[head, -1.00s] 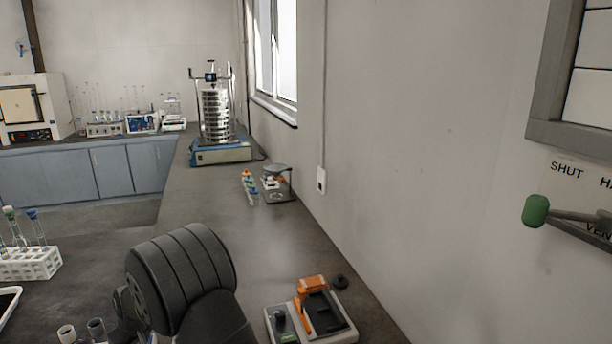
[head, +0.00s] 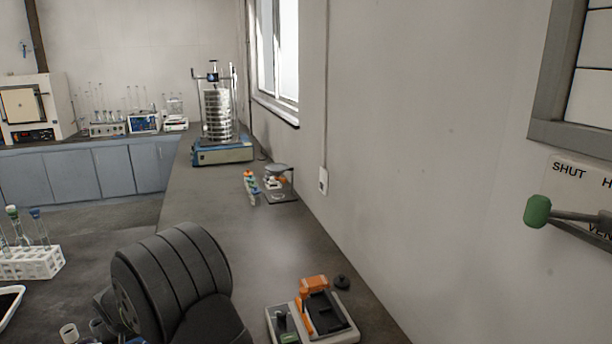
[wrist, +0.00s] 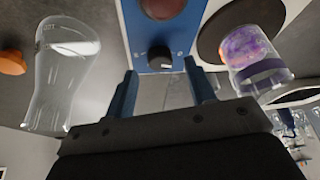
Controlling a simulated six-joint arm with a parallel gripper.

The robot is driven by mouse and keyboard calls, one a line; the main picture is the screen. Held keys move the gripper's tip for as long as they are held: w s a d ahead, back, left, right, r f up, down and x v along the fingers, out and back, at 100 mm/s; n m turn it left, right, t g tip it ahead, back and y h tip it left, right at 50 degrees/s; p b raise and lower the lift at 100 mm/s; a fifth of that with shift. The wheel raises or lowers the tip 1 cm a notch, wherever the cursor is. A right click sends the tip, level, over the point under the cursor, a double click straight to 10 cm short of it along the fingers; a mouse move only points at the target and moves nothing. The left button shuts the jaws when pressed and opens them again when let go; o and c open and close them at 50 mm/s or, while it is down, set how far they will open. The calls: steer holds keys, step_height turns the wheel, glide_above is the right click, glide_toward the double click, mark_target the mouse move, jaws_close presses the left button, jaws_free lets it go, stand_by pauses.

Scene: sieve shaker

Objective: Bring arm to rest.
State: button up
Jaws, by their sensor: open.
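My gripper (wrist: 163,95) shows in the wrist view with its two blue fingers apart and nothing between them. In the head view my dark ribbed arm link fills the lower left, and the gripper itself is hidden. Beyond the fingers in the wrist view is a blue panel (wrist: 133,38) with a dark red round part and a black knob. A clear glass vessel (wrist: 65,75) is to the left of the fingers. A clear container with purple contents (wrist: 253,48) is to the right. Neither visibly touches the fingers.
In the head view a sieve shaker (head: 218,120) stands at the bench's far end. An orange and black device (head: 313,312) is right of my arm. A white tube rack (head: 30,262) is at left. A green-handled lever (head: 537,211) juts from the right wall.

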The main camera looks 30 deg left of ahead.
steer(key=shift+v, duration=1.75)
